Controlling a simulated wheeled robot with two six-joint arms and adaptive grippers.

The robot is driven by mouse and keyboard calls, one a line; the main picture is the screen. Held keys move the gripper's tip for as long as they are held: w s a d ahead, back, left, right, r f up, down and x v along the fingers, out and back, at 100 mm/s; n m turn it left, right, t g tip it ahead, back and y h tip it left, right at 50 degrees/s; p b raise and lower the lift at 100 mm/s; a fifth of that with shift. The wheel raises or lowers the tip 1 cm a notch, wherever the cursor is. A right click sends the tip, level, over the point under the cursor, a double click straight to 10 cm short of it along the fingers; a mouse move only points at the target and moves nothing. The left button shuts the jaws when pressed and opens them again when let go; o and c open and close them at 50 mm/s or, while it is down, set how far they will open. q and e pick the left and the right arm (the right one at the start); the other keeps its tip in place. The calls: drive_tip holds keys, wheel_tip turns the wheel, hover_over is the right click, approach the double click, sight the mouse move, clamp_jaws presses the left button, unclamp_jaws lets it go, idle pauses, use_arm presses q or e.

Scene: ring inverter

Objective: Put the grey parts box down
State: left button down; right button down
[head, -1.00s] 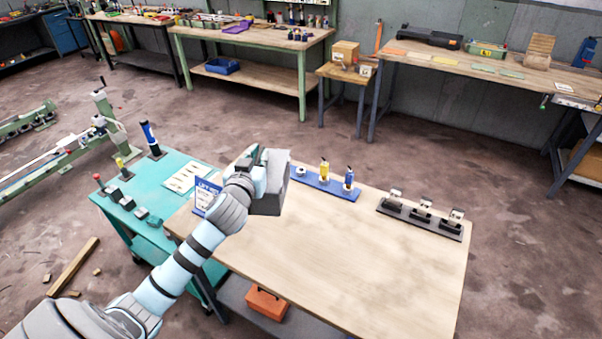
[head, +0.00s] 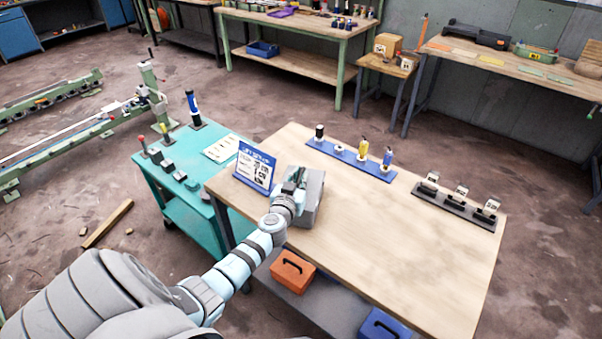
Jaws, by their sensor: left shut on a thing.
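The grey parts box (head: 313,196) is at the left part of the wooden table (head: 400,240), close to the blue-and-white sign. My left gripper (head: 296,184) is shut on the box at its left side and partly hides it. I cannot tell whether the box's underside touches the tabletop. My right gripper is not in view.
A sign (head: 255,167) stands just left of the box. A blue rack (head: 350,160) with several small items and a dark rack (head: 458,207) line the table's far side. A teal cart (head: 170,180) stands left. The table's middle and front are clear.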

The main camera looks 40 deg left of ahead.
use_arm(q)
drive_tip(key=shift+r, duration=0.2)
drive_tip(key=shift+a+f, duration=0.15)
drive_tip(key=c, duration=1.8)
unclamp_jaws()
drive_tip(key=shift+w+f, duration=0.1)
drive_tip(key=shift+f, duration=0.05)
drive_tip(key=shift+c, duration=0.2)
drive_tip(key=shift+o, duration=0.9)
drive_tip(key=shift+w, duration=0.1)
drive_tip(key=shift+r, duration=0.35)
drive_tip(key=v, duration=1.2)
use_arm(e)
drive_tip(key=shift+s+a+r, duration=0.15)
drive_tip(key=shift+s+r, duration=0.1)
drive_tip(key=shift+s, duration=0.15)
use_arm(q)
drive_tip(key=shift+f, duration=0.15)
